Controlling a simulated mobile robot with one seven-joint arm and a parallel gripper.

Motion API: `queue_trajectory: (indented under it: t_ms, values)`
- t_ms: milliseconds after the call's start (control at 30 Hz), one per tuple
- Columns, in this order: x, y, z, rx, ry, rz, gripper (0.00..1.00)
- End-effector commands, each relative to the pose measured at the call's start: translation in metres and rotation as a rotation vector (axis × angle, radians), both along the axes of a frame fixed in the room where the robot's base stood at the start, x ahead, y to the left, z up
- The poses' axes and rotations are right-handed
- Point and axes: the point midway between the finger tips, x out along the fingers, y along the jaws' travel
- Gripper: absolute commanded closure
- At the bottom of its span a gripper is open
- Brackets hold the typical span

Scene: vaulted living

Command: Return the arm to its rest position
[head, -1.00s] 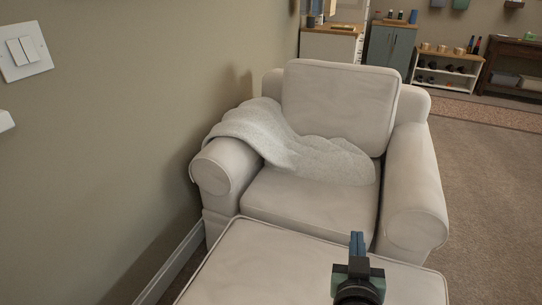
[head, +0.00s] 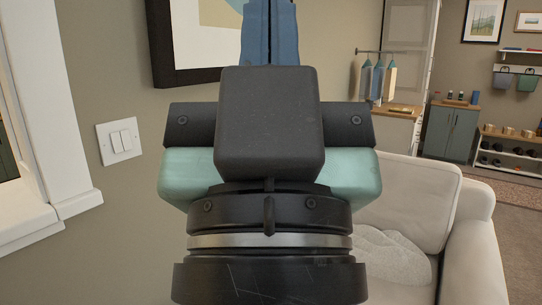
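My gripper (head: 270,30) fills the middle of the head view, seen from behind and pointing up. Its body is black and pale green, with blue fingers at the top. The two fingers lie side by side with only a thin dark line between them, so it looks shut. I see nothing held, though the fingertips reach the top edge of the picture. My gripper hides part of the wall and the left part of a cream armchair (head: 475,255).
A white window frame (head: 60,150) is at left, by a light switch (head: 120,142) and a framed picture (head: 165,60). A blue-grey cabinet (head: 449,132) and shoe shelf (head: 505,155) stand at back right.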

Motion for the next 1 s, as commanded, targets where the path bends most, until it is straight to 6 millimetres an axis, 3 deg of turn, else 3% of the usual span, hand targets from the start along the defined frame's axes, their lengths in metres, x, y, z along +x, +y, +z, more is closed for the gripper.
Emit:
queue_trajectory:
  t_ms: [33, 100, 300, 400, 567, 1000]
  values:
    - [0.001, 0.000, 0.034, -0.001, 0.001, -0.001, 1.00]
    - [0.001, 0.000, 0.056, -0.001, 0.002, -0.001, 1.00]
    - [0.001, 0.000, 0.111, -0.001, 0.003, -0.001, 1.00]
    - [0.001, 0.000, 0.128, -0.001, 0.004, -0.001, 1.00]
    - [0.001, 0.000, 0.139, -0.001, 0.004, -0.001, 1.00]
    - [0.001, 0.000, 0.138, -0.001, 0.004, -0.001, 1.00]
